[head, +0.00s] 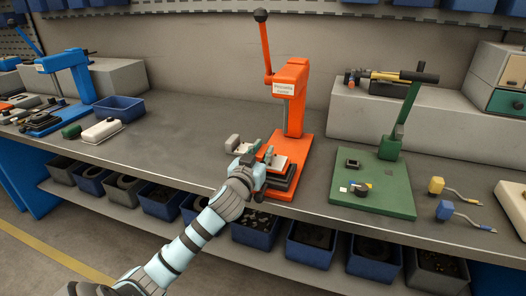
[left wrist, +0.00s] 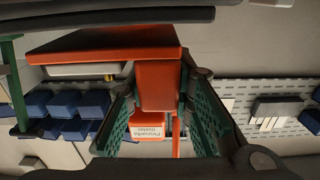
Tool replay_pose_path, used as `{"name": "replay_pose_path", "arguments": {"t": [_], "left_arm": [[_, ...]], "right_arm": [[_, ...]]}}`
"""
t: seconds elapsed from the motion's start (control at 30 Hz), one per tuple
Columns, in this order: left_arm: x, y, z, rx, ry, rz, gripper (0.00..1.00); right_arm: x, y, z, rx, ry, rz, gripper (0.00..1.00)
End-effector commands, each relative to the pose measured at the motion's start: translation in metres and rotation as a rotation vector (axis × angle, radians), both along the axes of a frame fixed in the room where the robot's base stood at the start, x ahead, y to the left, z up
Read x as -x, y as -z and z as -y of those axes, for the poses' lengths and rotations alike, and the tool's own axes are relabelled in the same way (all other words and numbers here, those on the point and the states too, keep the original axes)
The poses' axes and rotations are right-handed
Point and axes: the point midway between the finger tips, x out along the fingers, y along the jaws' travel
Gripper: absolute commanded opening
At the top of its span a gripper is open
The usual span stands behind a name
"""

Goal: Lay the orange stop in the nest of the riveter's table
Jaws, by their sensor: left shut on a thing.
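The riveter's dark table (head: 284,182) is just right of the gripper. The nest is largely hidden, and I cannot tell whether the stop touches it.
A blue press (head: 70,75) and blue tray (head: 119,108) are at the far left. The bench between is clear.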

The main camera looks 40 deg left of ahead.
Motion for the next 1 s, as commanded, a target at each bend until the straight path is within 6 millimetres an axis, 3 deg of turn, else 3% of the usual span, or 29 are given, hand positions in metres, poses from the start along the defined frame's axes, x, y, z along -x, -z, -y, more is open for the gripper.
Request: {"name": "replay_pose_path", "arguments": {"t": [0.83, 0.87, 1.0], "left_arm": [[0.000, 0.019, 0.000, 0.000, 0.000, 0.001, 0.00], [0.000, 0.018, 0.000, 0.000, 0.000, 0.001, 0.26], [0.000, 0.017, 0.000, 0.000, 0.000, 0.001, 0.44]], "right_arm": [[0.000, 0.014, -0.002, -0.002, 0.001, 0.000, 0.40], [0.000, 0.013, -0.002, -0.002, 0.001, 0.000, 0.40], [0.000, 0.013, -0.002, -0.002, 0.001, 0.000, 0.40]]}}
